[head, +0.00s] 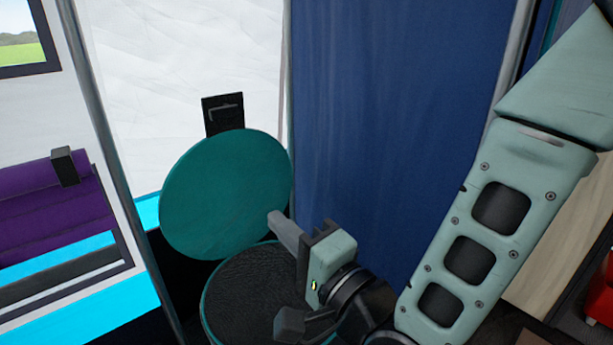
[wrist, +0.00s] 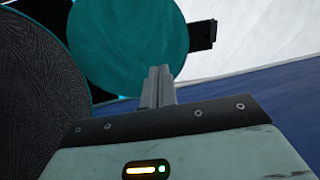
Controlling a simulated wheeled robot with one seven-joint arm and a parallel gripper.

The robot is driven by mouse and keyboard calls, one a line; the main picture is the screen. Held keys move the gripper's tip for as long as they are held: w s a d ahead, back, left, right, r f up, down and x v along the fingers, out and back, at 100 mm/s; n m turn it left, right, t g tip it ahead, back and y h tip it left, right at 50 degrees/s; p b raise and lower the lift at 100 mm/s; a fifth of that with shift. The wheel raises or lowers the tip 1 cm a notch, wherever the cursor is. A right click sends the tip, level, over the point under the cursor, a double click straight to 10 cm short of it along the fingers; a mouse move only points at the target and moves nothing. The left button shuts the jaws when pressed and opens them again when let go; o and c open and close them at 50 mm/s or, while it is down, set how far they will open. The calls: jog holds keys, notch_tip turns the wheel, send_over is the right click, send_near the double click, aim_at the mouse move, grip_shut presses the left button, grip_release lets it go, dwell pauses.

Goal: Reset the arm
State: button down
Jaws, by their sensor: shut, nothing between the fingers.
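My gripper (head: 276,219) is at the lower middle of the head view, at the end of my bent arm, which comes in from the right. Its fingers are together and empty. In the wrist view the shut fingers (wrist: 158,84) point up toward a teal round lid (wrist: 128,40). In the head view the lid (head: 226,190) stands tilted up behind the fingertips. I cannot tell whether the fingertips touch it.
Below the lid is a round bin-like container (head: 245,290) with a dark textured top, partly hidden by my gripper. A blue curtain (head: 390,130) hangs behind my arm. A purple roll (head: 50,205) is at the left. A red object (head: 600,295) is at the right edge.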

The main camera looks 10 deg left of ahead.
jog(key=s+d+f+n+g+h+p, duration=0.1)
jog(key=s+d+f+n+g+h, duration=0.1)
jog(key=d+n+g+h, duration=0.3)
jog(key=s+d+f+n+g+h+p, duration=0.2)
jog(key=d+f+n+g+h, duration=0.15)
jog(key=d+n, duration=0.25)
jog(key=s+d+r+n+g+h+p, duration=0.1)
jog(key=s+d+r+n+g+h, duration=0.15)
jog(key=s+d, duration=0.35)
jog(key=s+d+r+n+g+h, duration=0.1)
jog(key=s+d+r+h, duration=0.1)
jog(key=s+d+h, duration=0.35)
notch_tip(320, 180, up, 37)
jog(key=w+d+y+p, duration=0.1)
jog(key=w+p, duration=0.1)
jog(key=p, duration=3.6)
jog(key=shift+d+r+y, duration=0.15)
jog(key=shift+d+y, duration=0.05)
jog(key=shift+y, duration=0.15)
jog(key=shift+w, duration=0.1)
